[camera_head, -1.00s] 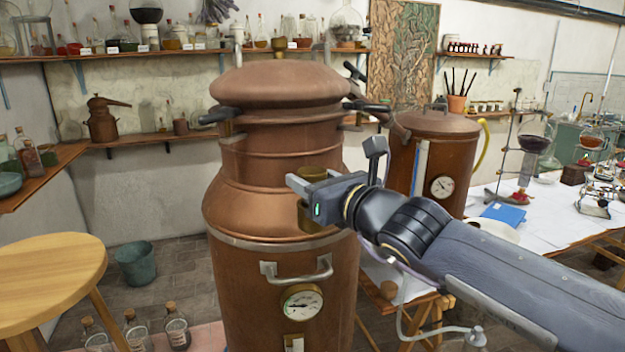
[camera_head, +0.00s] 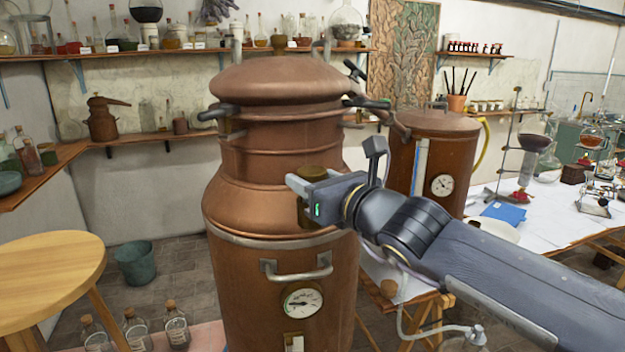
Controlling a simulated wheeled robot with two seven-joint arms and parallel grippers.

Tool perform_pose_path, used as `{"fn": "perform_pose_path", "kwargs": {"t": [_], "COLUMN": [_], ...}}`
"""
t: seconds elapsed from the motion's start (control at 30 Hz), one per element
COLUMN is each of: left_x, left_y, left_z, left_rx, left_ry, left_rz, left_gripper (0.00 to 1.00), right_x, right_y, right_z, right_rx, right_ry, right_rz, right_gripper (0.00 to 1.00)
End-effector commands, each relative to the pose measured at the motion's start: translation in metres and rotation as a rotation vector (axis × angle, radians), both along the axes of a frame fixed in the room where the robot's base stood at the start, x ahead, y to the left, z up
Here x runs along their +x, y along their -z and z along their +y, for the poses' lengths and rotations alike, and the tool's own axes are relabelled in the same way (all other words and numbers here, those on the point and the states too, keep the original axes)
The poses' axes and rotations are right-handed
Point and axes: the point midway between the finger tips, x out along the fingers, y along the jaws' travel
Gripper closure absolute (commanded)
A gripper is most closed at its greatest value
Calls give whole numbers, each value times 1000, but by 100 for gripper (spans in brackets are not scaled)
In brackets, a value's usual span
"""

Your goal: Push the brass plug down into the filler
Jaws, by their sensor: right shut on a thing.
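The large copper still (camera_head: 255,215) stands in the middle of the head view. My right gripper (camera_head: 303,187) reaches in from the right in front of its shoulder. It is shut on the brass plug (camera_head: 313,172), whose top shows just above the jaws. The brass filler (camera_head: 312,213) shows below the jaws on the still's shoulder. The jaws hide where plug and filler meet, so I cannot tell how deep the plug sits. My left gripper is not in view.
A metal handle (camera_head: 297,272) and a dial gauge (camera_head: 302,301) are on the still's front, below my gripper. A smaller copper vessel (camera_head: 432,160) stands behind my right arm. A wooden stool (camera_head: 45,275) is at left, and several corked bottles (camera_head: 134,325) stand low at front left.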

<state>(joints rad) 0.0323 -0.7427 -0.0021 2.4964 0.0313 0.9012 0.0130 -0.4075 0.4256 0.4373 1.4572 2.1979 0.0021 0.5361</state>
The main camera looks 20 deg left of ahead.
Motion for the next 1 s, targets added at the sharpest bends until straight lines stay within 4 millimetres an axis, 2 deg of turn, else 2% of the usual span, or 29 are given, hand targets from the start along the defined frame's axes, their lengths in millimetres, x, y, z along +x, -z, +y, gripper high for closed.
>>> {"fn": "perform_pose_path", "kwargs": {"t": [1.0], "left_x": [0], "left_y": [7], "left_z": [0], "left_rx": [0], "left_ry": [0], "left_rz": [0], "left_gripper": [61], "right_x": [0], "right_y": [6], "right_z": [0], "right_rx": [1], "right_ry": [0], "right_rz": [-1], "right_gripper": [83]}}
